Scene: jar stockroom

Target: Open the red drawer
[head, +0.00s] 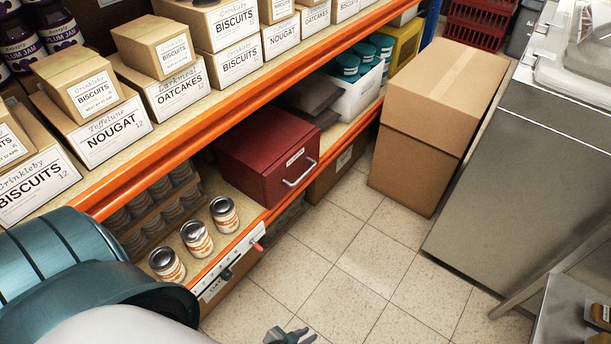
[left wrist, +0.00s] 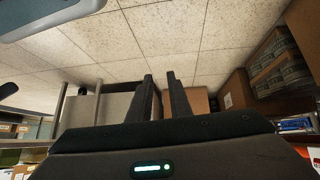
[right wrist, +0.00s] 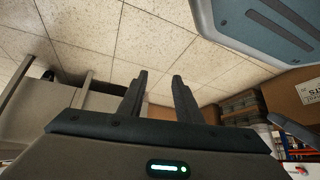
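The red drawer (head: 268,160) is the front of a dark red box on the lower shelf in the head view. Its front faces the aisle, with a pale label and a silver bar handle (head: 300,174). It looks shut. My left gripper (head: 290,335) shows at the bottom edge of the head view, over the floor, below and apart from the drawer. Its fingers also show in the left wrist view (left wrist: 160,78), apart with nothing between them. My right gripper (right wrist: 160,76) shows in the right wrist view, its fingers apart and empty. I cannot make out the drawer in either wrist view.
Several tins (head: 224,214) stand left of the drawer. A white bin (head: 357,92) is beyond it. An orange shelf beam (head: 230,115) runs above. A large cardboard box (head: 425,125) and a steel counter (head: 520,170) stand to the right. Tiled floor (head: 355,255) between is clear.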

